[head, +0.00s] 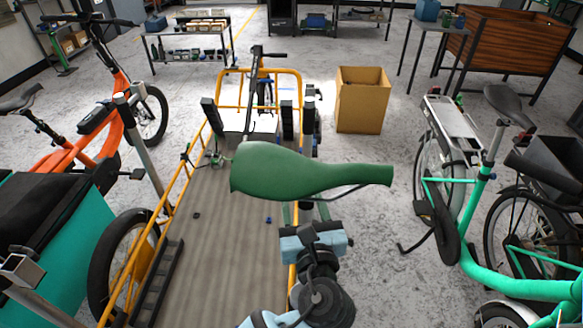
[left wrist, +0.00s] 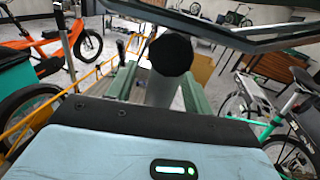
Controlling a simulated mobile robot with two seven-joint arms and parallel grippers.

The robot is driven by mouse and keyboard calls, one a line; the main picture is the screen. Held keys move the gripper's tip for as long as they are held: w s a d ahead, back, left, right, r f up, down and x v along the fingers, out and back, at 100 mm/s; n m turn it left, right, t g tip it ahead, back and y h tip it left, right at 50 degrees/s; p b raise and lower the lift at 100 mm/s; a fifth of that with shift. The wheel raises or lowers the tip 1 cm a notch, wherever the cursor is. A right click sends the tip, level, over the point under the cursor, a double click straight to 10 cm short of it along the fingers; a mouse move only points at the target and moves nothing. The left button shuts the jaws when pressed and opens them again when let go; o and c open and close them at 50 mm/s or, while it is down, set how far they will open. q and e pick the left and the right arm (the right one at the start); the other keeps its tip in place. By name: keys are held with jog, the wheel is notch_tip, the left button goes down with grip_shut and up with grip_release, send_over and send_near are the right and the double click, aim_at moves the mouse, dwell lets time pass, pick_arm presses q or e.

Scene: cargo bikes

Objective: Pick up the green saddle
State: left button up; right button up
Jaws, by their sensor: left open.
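The green saddle (head: 285,175) is in the middle of the head view, above the yellow-framed cargo bike, with its wide end left and nose right. Its underside and edge (left wrist: 215,38) cross the top of the left wrist view. My left gripper (head: 305,213) is just below the saddle, its light blue body facing away from me. Its two pale green fingers are open. In the left wrist view, a grey post with a black round end (left wrist: 170,54) shows between the fingers (left wrist: 158,92). Whether they touch it I cannot tell. My right gripper is out of view.
The cargo bike's flat bed (head: 225,265) with yellow rails (head: 160,235) lies below. An orange bike (head: 75,150) stands left and a turquoise bike (head: 465,200) right. An open cardboard box (head: 362,105) stands behind. Some grey floor is free right of the bed.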

pick_arm(q)
jog(key=shift+w, duration=0.3)
jog(key=shift+s, duration=0.1)
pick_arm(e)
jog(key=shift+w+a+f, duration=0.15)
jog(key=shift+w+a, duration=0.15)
pick_arm(q)
jog(key=shift+c, duration=1)
grip_shut()
jog(key=shift+r, duration=0.15)
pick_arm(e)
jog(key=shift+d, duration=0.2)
